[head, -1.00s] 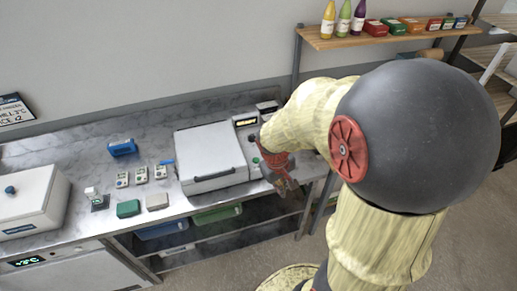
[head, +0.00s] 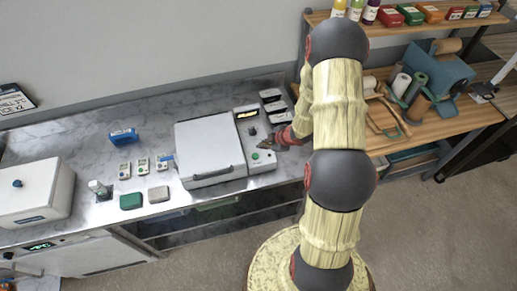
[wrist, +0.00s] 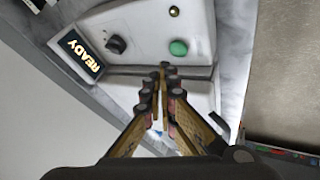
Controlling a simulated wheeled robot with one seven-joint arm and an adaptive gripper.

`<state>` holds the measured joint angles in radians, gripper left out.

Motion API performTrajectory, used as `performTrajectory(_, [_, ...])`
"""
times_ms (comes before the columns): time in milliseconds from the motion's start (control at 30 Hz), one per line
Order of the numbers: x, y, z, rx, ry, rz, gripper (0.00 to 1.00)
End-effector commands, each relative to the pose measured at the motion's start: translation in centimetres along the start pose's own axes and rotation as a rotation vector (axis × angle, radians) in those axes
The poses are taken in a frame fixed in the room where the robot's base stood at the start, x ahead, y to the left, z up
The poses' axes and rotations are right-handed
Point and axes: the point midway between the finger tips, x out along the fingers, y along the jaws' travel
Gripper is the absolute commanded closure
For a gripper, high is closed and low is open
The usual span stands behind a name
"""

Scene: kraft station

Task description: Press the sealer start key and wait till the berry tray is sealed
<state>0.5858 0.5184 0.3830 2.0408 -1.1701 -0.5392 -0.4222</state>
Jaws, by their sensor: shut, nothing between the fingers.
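The sealer (head: 208,150) stands on the steel counter with its white lid down. A berry tray is not visible. Its control panel, on the right side, has a black knob (wrist: 116,44), a display (wrist: 82,55) reading READY, and a green round start key (wrist: 178,48), which also shows in the head view (head: 256,156). My gripper (head: 262,147) is over the panel, close to the green key. In the wrist view my gripper's fingertips (wrist: 165,72) are together and empty, just short of the key. I see no contact with it.
Black-topped items (head: 270,96) stand behind the panel. A blue device (head: 123,136), small labelled packs (head: 142,166) and a green box (head: 131,201) lie left of the sealer. A white box (head: 28,193) is at far left. A wooden shelf unit (head: 440,122) stands right.

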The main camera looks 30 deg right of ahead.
Motion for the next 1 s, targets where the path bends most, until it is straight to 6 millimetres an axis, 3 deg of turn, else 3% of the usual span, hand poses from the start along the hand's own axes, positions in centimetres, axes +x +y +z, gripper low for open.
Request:
performTrajectory(100, [-0.1, 0.7, -2.8, -0.085, 0.104, 0.023, 1.00])
performTrajectory(300, [-0.5, 1.3, -4.8, -0.139, 0.175, 0.052, 1.00])
performTrajectory(733, [-0.3, 1.2, -4.6, -0.144, 0.171, 0.052, 1.00])
performTrajectory(1000, [1.3, 0.4, -3.7, -0.143, 0.170, 0.050, 1.00])
